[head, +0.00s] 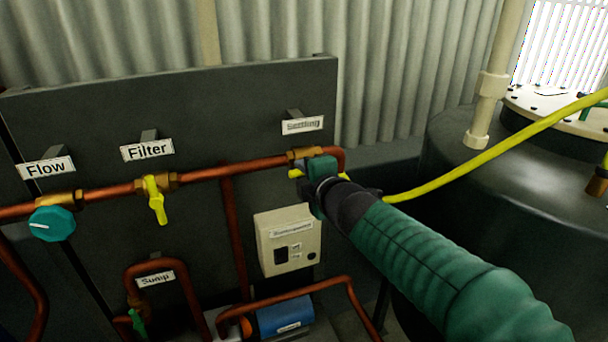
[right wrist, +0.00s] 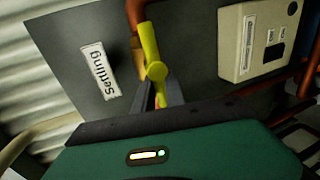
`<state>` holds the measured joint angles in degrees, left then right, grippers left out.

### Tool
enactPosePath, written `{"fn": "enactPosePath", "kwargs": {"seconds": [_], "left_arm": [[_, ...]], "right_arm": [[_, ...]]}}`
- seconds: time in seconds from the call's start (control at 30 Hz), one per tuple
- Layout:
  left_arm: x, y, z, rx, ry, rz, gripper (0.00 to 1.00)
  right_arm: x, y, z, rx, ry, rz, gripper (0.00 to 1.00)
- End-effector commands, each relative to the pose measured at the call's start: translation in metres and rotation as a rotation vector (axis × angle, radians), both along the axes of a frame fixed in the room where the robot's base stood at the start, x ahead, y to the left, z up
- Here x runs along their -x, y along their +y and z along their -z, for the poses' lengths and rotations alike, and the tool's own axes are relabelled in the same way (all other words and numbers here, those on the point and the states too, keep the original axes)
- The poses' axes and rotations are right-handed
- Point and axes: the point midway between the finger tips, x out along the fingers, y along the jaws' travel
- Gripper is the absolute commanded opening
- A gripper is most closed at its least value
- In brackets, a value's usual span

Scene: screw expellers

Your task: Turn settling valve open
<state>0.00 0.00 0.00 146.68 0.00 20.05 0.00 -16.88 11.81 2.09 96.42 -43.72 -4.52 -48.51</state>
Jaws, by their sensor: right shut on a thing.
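The settling valve sits on the copper pipe below the "Settling" label (head: 302,125), at the panel's right end. Its brass body (head: 304,154) shows above my right gripper (head: 314,186). Its yellow handle (head: 295,173) is mostly hidden by that gripper in the head view. In the right wrist view the yellow handle (right wrist: 152,58) reaches down between the dark fingers of my right gripper (right wrist: 159,95), which are shut on it. The handle's exact angle to the pipe is hard to tell. My left gripper is not in view.
The filter valve's yellow handle (head: 156,200) and the teal flow knob (head: 52,224) are to the left. A switch box (head: 288,240) sits below the settling valve, above a copper pipe (head: 300,285). A yellow hose (head: 480,150) and a dark tank (head: 480,200) are to the right.

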Motion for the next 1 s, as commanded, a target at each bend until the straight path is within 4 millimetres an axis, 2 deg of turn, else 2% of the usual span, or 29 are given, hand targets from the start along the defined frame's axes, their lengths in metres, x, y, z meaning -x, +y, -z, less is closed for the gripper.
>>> {"fn": "enactPosePath", "kwargs": {"seconds": [0.23,0.27,0.4,0.77,0.87,1.0], "left_arm": [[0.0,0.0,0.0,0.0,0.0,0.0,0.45],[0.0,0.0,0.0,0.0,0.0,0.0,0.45],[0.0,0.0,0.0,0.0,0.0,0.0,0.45],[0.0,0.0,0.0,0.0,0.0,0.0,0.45],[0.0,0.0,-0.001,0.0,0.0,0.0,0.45],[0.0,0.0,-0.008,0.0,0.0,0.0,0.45]], "right_arm": [[0.0,0.0,0.004,0.006,0.006,0.0,0.0],[0.0,0.0,0.005,0.006,0.007,0.0,0.19],[0.0,0.0,0.004,0.005,0.006,0.001,0.37],[0.005,-0.002,-0.001,0.002,0.001,0.0,0.37],[0.019,-0.008,-0.006,0.002,0.0,0.001,0.37],[0.054,-0.022,-0.019,0.003,-0.002,0.0,0.37]]}}
